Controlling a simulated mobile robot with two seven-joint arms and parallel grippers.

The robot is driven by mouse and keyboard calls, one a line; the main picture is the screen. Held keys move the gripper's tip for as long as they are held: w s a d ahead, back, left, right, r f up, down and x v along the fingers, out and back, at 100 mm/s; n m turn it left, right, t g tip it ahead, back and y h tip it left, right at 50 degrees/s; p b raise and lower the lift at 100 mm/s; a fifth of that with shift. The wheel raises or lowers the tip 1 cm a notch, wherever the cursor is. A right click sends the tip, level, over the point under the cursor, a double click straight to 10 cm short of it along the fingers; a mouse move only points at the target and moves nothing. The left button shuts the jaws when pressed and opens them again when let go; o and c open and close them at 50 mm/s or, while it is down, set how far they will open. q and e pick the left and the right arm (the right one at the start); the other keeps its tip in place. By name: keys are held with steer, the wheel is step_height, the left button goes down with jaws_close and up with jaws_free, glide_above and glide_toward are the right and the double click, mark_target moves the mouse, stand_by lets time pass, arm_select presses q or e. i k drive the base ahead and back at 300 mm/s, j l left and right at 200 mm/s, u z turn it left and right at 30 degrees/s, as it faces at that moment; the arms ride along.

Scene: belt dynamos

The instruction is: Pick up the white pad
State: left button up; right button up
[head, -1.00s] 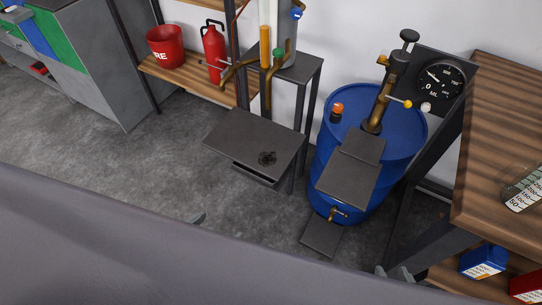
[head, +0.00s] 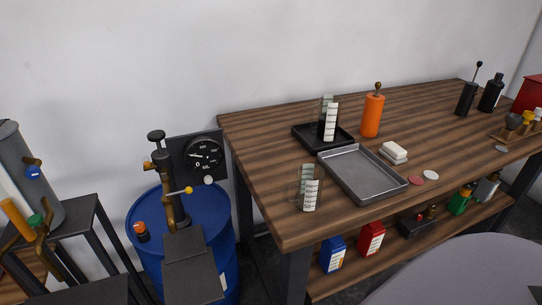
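A small flat white disc (head: 431,175), which looks like the white pad, lies on the wooden workbench (head: 270,225) near its front edge. A similar reddish disc (head: 416,180) lies just left of it. A white block, apparently stacked in layers (head: 394,151), sits behind them, right of the grey metal tray (head: 360,176). Neither of my grippers shows in the head view.
Glass beakers (head: 309,190), a black tray (head: 310,138) and an orange bottle (head: 372,115) stand on the bench. Blue (head: 333,255) and red (head: 371,238) containers are on the shelf below. A blue drum (head: 215,235) stands left. A smooth grey surface (head: 470,275) fills the lower right.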

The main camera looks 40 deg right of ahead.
mark_target(393, 151)
steer(key=j+z, duration=0.1)
steer(key=z, duration=0.4)
steer(key=k+z, duration=0.1)
steer(key=z, duration=0.85)
steer(key=k+z, duration=0.15)
steer(key=z, duration=0.35)
steer(key=i+l+u, duration=0.15)
steer(key=l, duration=0.25)
steer(key=i+l+u, duration=0.15)
steer(key=l, duration=0.25)
steer(key=i+l+u, duration=0.1)
steer(key=l, duration=0.3)
steer(key=i+l+u, duration=0.15)
steer(key=l, duration=0.3)
steer(key=i, duration=0.05)
